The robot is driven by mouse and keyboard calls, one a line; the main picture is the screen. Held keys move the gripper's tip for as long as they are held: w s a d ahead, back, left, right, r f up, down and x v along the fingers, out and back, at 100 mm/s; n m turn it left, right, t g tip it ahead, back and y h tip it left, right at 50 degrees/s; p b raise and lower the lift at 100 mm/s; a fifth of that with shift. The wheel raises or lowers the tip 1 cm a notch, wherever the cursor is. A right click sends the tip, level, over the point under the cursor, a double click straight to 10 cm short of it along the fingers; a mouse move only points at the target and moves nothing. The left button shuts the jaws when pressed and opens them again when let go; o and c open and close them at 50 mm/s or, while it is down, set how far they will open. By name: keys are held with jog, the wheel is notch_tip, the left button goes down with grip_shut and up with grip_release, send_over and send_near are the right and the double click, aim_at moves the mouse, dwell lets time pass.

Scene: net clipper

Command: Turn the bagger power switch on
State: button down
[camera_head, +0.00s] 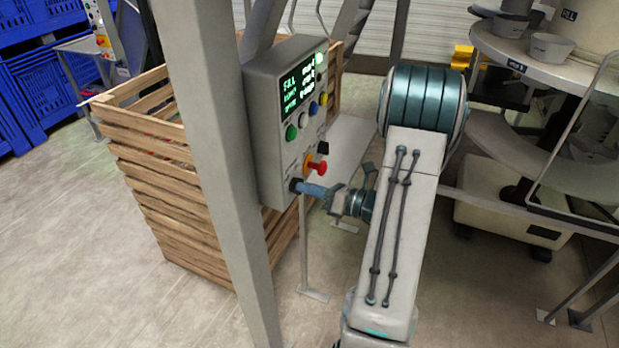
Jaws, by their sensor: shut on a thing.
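The bagger's grey control box (267,134) is mounted beside a grey post, left of centre. The power switch (309,189) appears to be the blue handle low on its front face, below the red knob. The handle sticks out to the right from a dark base; its label and turn position are too small to read. My gripper (328,196) reaches in from the right and is shut on the handle's outer end. The fingers partly cover that end.
A red knob on a yellow base (315,166) sits just above my gripper. Several coloured buttons and a lit display (302,82) are higher up. A slatted wooden crate (165,190) stands behind the grey post (215,150). Machine shelving (560,70) stands at right.

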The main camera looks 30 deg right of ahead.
jog(key=shift+d+r+m+p, duration=0.1)
jog(key=shift+r+m+p, duration=0.05)
jog(key=shift+m+p, duration=1.25)
jog(key=c, duration=1.5)
grip_release()
jog(key=b+v, duration=0.3)
jog(key=v, duration=1)
jog(key=shift+s+d+b, duration=0.25)
jog(key=shift+b, duration=0.15)
jog(key=shift+a, duration=0.1)
